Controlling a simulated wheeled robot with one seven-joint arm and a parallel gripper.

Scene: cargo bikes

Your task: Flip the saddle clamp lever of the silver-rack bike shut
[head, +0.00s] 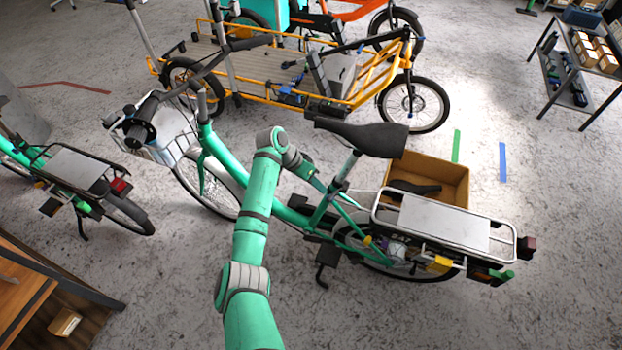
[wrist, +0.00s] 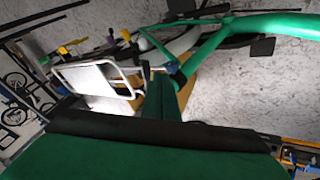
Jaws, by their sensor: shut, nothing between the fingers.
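The green bike with the silver rack (head: 445,222) stands upright right of centre in the head view; its rack also shows in the wrist view (wrist: 95,85). Its black saddle (head: 365,136) sits on a silver post. The saddle clamp (head: 338,186) is a small dark collar at the foot of that post. The clamp lever is too small to make out, so its position cannot be told. My gripper (head: 322,188) is shut and empty, close to the clamp on its left side. Whether it touches the lever cannot be told.
A cardboard box (head: 432,175) stands behind the rack. A yellow-framed cargo bike (head: 290,75) is at the back. Another green bike (head: 75,170) stands at left, above a wooden bench (head: 40,295). A shelf cart (head: 580,60) is at top right. The floor at lower right is clear.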

